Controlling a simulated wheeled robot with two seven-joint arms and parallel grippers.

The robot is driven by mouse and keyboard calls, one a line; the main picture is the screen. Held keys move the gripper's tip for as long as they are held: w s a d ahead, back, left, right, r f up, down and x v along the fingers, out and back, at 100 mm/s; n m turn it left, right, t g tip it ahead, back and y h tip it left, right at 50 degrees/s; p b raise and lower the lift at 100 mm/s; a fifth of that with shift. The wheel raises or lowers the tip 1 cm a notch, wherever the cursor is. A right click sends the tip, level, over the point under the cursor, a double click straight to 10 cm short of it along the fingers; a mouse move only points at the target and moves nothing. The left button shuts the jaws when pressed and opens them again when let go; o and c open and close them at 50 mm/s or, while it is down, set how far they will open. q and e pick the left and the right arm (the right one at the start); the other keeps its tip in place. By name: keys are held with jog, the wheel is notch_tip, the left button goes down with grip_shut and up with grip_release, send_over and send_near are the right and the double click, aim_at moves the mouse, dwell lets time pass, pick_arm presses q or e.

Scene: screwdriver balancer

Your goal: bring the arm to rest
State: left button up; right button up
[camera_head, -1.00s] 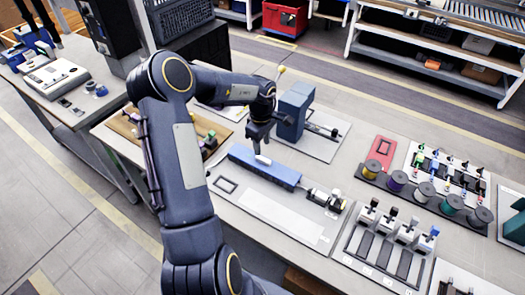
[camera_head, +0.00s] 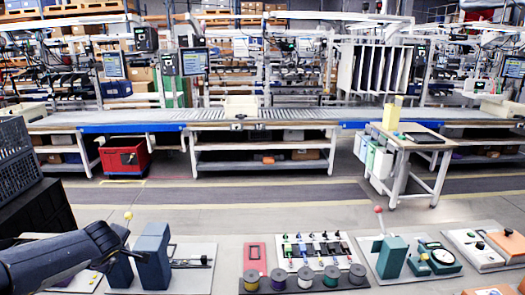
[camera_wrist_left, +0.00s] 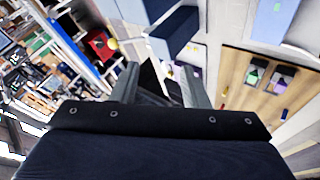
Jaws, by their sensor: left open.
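My left arm comes in at the lower left of the head view, its end beside a blue-grey bench device (camera_head: 153,255) on a pale plate. I cannot make out its fingers there. In the left wrist view my left gripper (camera_wrist_left: 160,82) shows two grey fingers spread apart with nothing between them. The blue-grey device also shows beyond the fingers in the wrist view (camera_wrist_left: 175,30). My right gripper is in neither view.
A row of spools (camera_head: 304,278), a rack of small coloured parts (camera_head: 314,246) and a green lever device (camera_head: 391,257) stand on the bench. A wooden board (camera_wrist_left: 238,75) shows in the wrist view. Open floor lies before the conveyor line (camera_head: 215,118).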

pick_arm(q)
jog(key=d+r+m+t, duration=0.3)
jog(key=d+r, duration=0.1)
jog(key=r, duration=0.3)
jog(key=s+d+r+m+t+h, duration=0.1)
jog(key=s+d+r+m+h, duration=0.3)
jog(key=d, duration=0.3)
jog(key=s+d+r+m+t+h, duration=0.1)
jog(key=s+d+m+h, duration=0.25)
jog(key=s+d, duration=0.3)
jog(key=s+d+f+m+g, duration=0.2)
jog(key=s+f, duration=0.4)
jog(key=s, duration=0.4)
jog(key=s+d+f+m+g+h, duration=0.1)
jog(key=s+d+f+m+g, duration=0.1)
jog(key=s, duration=0.8)
notch_tip(320, 180, down, 4)
jog(key=d+g, duration=0.1)
jog(key=g, duration=0.1)
jog(key=shift+g+b, duration=0.35)
jog(key=shift+g, duration=0.05)
jog(key=shift+r+m, duration=0.1)
jog(key=shift+m, duration=0.15)
